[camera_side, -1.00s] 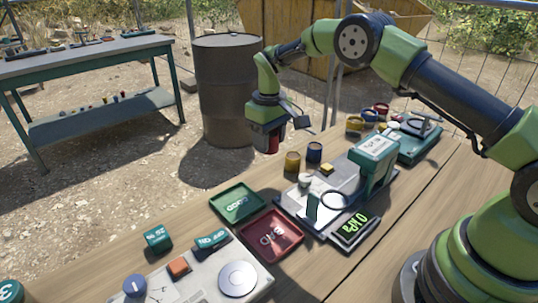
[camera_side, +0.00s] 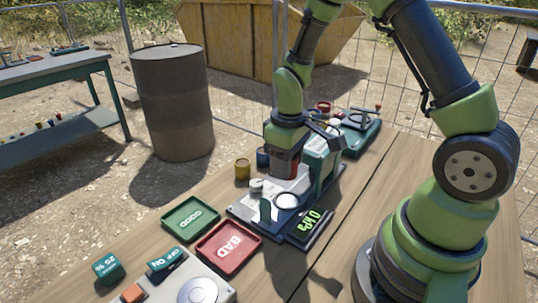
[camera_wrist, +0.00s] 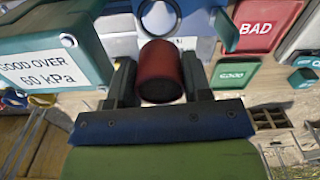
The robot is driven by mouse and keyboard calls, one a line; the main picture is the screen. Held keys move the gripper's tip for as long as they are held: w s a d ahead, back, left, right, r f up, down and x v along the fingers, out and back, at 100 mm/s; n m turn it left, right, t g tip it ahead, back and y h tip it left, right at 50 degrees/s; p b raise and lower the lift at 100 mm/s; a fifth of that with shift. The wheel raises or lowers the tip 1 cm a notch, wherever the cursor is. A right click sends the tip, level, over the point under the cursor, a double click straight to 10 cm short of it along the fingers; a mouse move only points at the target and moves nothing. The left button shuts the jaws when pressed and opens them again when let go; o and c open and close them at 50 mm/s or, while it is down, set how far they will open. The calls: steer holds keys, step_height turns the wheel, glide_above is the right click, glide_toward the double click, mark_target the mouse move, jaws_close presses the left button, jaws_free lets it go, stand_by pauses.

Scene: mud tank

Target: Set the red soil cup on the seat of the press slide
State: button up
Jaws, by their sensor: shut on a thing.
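A pale disc with a dark ring (camera_side: 287,201) lies on the press in front of the gripper. A dark ring around a pale recess (camera_wrist: 159,14) shows just beyond the cup in the wrist view. I cannot tell which ring is the seat.
The red BAD tray (camera_side: 229,247) and green GOOD tray (camera_side: 191,218) lie left of the press. A readout (camera_side: 310,227) shows 0 kPa. A yellow cup (camera_side: 242,169) and a blue cup (camera_side: 263,157) stand behind the press. The press label (camera_wrist: 48,60) is close at left.

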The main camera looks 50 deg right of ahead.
steer(key=shift+s+f, duration=0.2)
steer(key=shift+f, duration=0.2)
glide_above(287, 201)
steer(key=shift+w+f, duration=0.1)
steer(key=shift+f, duration=2.15)
steer(key=shift+f, duration=1.1)
steer(key=o, duration=1.3)
steer(key=shift+r, duration=3.6)
steer(key=shift+c, duration=0.2)
steer(key=shift+o, duration=0.8)
steer(key=shift+r, duration=0.2)
